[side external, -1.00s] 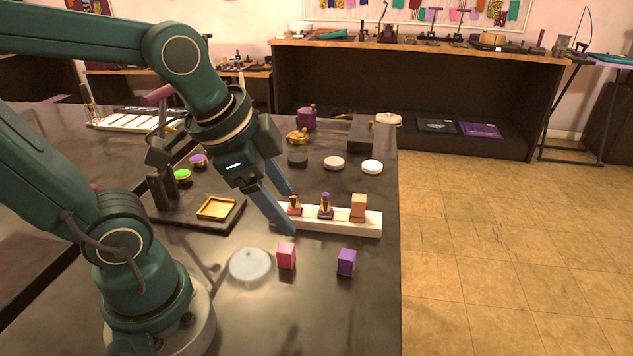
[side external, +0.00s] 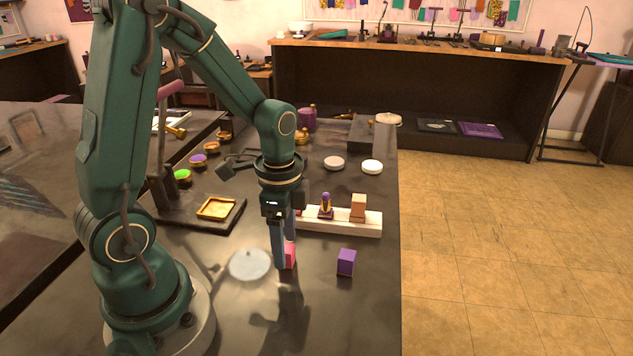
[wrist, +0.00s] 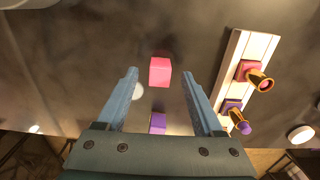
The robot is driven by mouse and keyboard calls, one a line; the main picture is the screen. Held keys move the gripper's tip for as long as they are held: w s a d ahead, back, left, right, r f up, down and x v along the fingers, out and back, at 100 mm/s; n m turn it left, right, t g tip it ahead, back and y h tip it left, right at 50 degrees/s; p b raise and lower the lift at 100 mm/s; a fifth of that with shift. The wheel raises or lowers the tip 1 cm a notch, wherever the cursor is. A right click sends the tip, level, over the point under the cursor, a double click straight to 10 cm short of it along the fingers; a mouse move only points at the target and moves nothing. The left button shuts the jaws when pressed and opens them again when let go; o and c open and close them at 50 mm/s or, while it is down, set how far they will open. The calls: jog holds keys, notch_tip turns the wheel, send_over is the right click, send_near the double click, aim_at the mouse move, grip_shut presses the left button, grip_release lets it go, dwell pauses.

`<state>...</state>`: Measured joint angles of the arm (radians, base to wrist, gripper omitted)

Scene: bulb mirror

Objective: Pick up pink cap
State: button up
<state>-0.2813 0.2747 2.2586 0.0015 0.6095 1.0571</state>
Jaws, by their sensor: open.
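The pink cap is a small pink cube (side external: 291,256) standing on the dark table. In the side view one finger of my gripper (side external: 284,255) partly hides it. My gripper points down at the cube, with its fingertips around the cube's height in that view. In the wrist view my gripper (wrist: 160,82) is open, and the pink cube (wrist: 160,72) shows between and slightly beyond the fingertips. Nothing is held. I cannot tell whether a finger touches the cube.
A purple cube (side external: 346,262) stands to the right. A clear round disc (side external: 250,265) is close on the left. A black press base with a gold tray (side external: 216,208) is farther left.

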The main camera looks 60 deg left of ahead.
jog(key=shift+f, duration=0.95)
grip_shut()
jog(key=shift+r, duration=0.15)
